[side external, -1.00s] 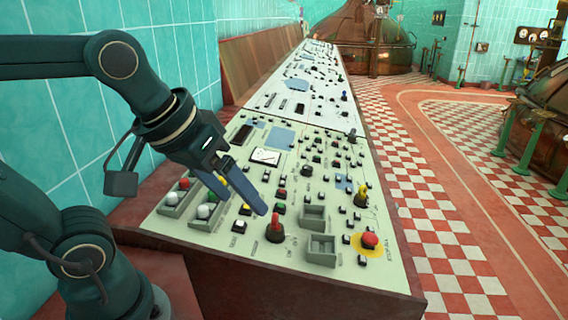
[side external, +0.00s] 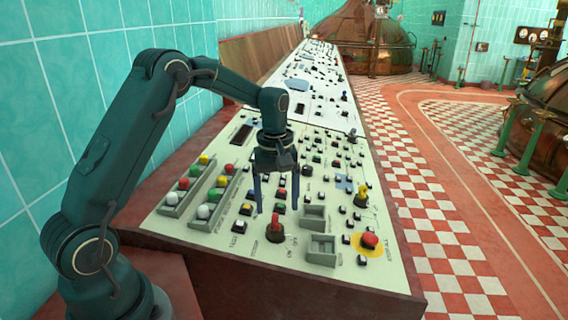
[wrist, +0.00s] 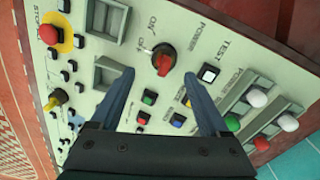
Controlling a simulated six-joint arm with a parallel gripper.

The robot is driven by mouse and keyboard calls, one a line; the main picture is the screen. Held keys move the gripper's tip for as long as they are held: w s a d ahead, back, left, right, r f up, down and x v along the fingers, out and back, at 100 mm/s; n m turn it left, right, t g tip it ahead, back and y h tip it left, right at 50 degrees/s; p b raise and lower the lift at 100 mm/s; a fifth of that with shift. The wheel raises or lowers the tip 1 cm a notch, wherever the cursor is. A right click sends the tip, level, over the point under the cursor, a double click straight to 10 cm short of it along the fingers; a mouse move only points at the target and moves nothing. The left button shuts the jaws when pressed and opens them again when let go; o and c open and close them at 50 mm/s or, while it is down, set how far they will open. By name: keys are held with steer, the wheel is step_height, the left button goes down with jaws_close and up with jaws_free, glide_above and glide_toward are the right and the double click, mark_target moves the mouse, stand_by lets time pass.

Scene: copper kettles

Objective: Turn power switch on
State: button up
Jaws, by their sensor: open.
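The power switch (side external: 275,230) is a dark rotary knob with a red handle near the front edge of the sloped console. In the wrist view the same switch (wrist: 163,60) shows by the printed POWER and ON/OFF lettering; I cannot tell which mark its handle points to. My gripper (side external: 276,208) points down above the panel, just behind and above the switch in the side view. In the wrist view my gripper (wrist: 159,73) is open and empty, with the switch between the lines of its two fingers, just beyond the tips.
A red emergency-type button (side external: 369,241) on a yellow disc stands to the right. Two grey recessed boxes (side external: 321,252) sit just right of the switch. Trays of coloured knobs (side external: 208,205) lie to the left, and a white button (wrist: 209,73) is close to one finger.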

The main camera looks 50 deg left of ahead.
mark_target(275, 214)
steer(key=shift+s+a+f, duration=0.15)
steer(key=shift+s+f, duration=0.05)
steer(key=shift+f, duration=2.8)
steer(key=shift+c, duration=0.3)
jaws_close()
